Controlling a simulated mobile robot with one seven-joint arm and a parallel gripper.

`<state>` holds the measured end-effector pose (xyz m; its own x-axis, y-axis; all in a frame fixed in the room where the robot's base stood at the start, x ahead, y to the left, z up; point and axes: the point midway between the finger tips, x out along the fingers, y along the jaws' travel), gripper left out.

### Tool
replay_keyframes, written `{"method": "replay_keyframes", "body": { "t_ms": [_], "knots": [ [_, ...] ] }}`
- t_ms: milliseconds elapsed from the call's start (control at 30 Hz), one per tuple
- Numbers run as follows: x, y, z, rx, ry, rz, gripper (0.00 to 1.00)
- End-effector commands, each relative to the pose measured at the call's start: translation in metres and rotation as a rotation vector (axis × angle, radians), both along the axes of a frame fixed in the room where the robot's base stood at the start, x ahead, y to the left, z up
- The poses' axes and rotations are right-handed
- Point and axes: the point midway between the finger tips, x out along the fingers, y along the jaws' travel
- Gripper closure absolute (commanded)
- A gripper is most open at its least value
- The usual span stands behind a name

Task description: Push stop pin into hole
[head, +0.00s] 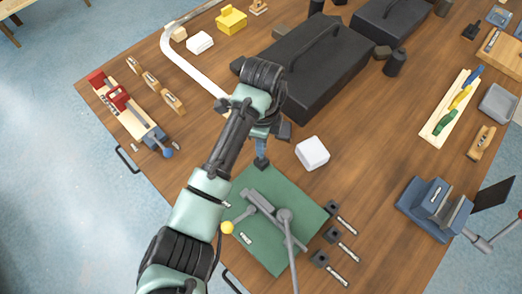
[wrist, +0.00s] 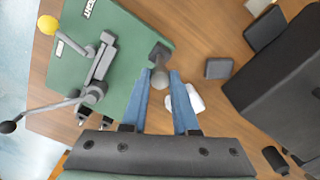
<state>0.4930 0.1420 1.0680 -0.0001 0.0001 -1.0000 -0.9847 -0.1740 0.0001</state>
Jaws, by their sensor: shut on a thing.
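My gripper (head: 262,152) points down over the back corner of the green plate (head: 240,247). In the wrist view its blue fingertips (wrist: 160,76) are shut on a small grey pin-like piece (wrist: 160,53), which I take to be the stop pin. The piece is at the edge of the green plate (wrist: 125,35); I cannot tell whether it touches the plate or sits in a hole. No hole is clearly visible. A grey lever mechanism (head: 262,207) with a yellow knob (head: 227,227) is mounted on the plate, nearer the front than my gripper.
A white block (head: 312,153) lies right of my gripper. Several dark blocks with silver rods, one here (head: 331,235), line the plate's right side. A large black case (head: 320,75) stands behind. A blue vise (head: 435,208) is at the right. Bare wood lies between.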

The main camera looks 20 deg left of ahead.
Motion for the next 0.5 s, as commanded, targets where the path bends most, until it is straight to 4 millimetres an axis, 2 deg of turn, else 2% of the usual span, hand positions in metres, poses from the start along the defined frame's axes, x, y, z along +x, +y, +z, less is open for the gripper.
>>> {"method": "replay_keyframes", "body": {
  "t_ms": [500],
  "knots": [
    [0.0,0.0,0.02,0.0,0.0,0.0,1.0]
  ]
}}
